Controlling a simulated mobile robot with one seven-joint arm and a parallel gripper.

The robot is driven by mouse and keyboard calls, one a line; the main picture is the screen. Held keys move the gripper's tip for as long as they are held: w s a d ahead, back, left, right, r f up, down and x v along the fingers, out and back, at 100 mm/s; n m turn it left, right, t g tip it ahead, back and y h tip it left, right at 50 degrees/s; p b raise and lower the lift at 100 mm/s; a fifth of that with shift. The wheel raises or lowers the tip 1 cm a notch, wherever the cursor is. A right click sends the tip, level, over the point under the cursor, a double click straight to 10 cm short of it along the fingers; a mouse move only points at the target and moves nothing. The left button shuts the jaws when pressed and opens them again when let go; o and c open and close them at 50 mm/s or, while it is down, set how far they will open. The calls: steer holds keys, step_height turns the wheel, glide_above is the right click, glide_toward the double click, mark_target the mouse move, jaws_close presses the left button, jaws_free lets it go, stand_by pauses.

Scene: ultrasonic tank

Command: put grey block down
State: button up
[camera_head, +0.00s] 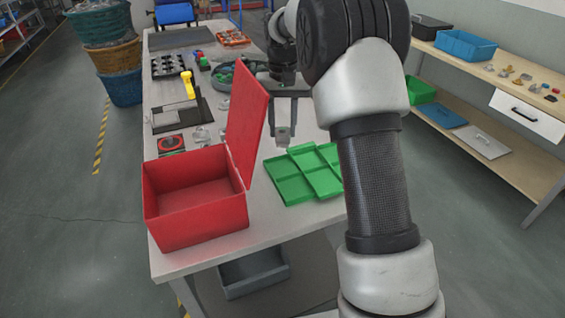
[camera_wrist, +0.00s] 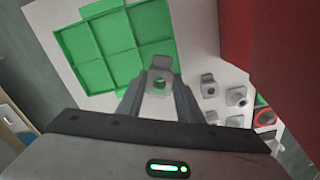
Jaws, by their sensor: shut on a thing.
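My gripper (camera_head: 285,122) reaches down over the white table and is shut on a small grey block (camera_head: 283,138). In the wrist view the block (camera_wrist: 159,78) sits between the fingertips, with a hole through which green shows. It is held above the table, close to the green compartment tray (camera_head: 285,181). The tray also shows in the wrist view (camera_wrist: 119,48), its visible compartments empty. In the head view a second green piece (camera_head: 318,171) overlaps the tray. The exact height of the block is hard to tell.
An open red box (camera_head: 195,222) with a raised lid (camera_head: 247,115) stands left of the gripper. Several loose grey parts (camera_wrist: 237,96) lie on the table beyond the lid. A yellow-handled tool (camera_head: 188,85) lies farther back.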

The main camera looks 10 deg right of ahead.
step_height(320, 180, down, 11)
steer(key=shift+r+b, duration=0.1)
steer(key=shift+b, duration=0.3)
steer(key=o, duration=0.8)
steer(key=shift+o, duration=0.2)
step_height(320, 180, up, 12)
steer(key=p, duration=0.1)
